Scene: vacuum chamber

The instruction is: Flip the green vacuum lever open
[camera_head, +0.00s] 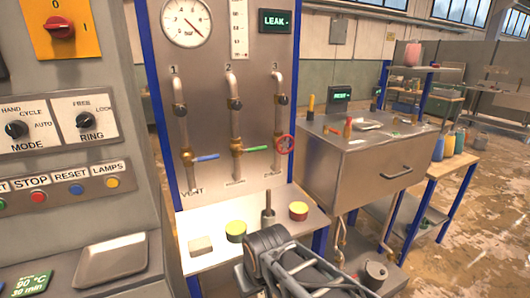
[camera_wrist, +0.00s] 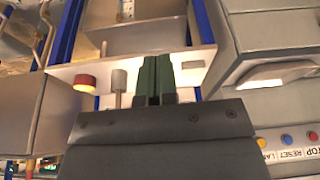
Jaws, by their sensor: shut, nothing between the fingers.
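The green lever (camera_head: 257,149) sits on the middle pipe, marked 2, of the upright metal panel (camera_head: 215,100). It points right, roughly level, from a brass valve body (camera_head: 236,144). My arm rises from the bottom of the head view, below and in front of the panel, clear of the lever. My gripper (camera_wrist: 157,75) shows in the wrist view with its two dark green fingers together and nothing between them. The green lever is not visible in the wrist view.
A blue lever (camera_head: 206,156) is on pipe 1 and a red handwheel (camera_head: 284,144) on pipe 3. A lit display (camera_head: 275,21) reads LEAK.

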